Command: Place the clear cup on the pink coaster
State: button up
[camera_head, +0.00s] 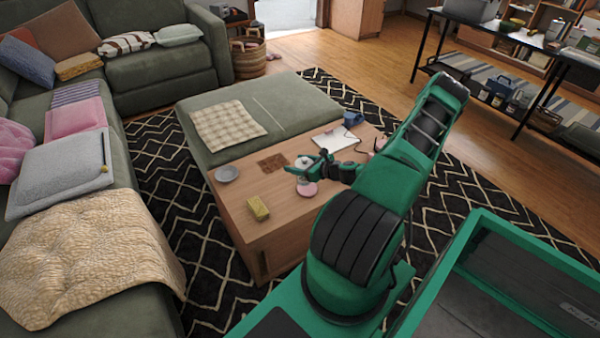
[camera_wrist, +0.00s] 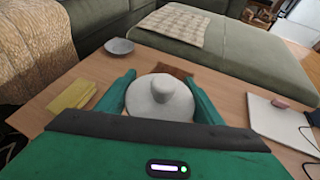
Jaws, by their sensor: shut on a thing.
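The cup (camera_head: 304,162) looks pale and whitish, with a rounded, knobbed top. My gripper (camera_head: 308,172) is shut on it over the wooden table. In the wrist view the cup (camera_wrist: 160,98) sits between the two green fingers, apparently upright. The pink coaster (camera_head: 307,189) lies on the table just below the gripper and the cup. I cannot tell whether the cup's base touches the coaster. The coaster does not show in the wrist view, where the cup and gripper cover the table close in.
The wooden table (camera_head: 240,190) also bears a grey dish (camera_head: 227,173), a yellow sponge-like block (camera_head: 258,208), a brown woven mat (camera_head: 272,163) and a white board (camera_head: 336,140). A blue object (camera_head: 352,118) stands behind the board. The green ottoman (camera_head: 200,105) adjoins the table.

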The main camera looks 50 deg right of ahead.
jog(key=shift+d+f, duration=0.65)
jog(key=shift+d, duration=0.35)
jog(key=shift+f, duration=1.9)
jog(key=o, duration=1.2)
jog(key=shift+f, duration=0.15)
jog(key=shift+s, duration=0.1)
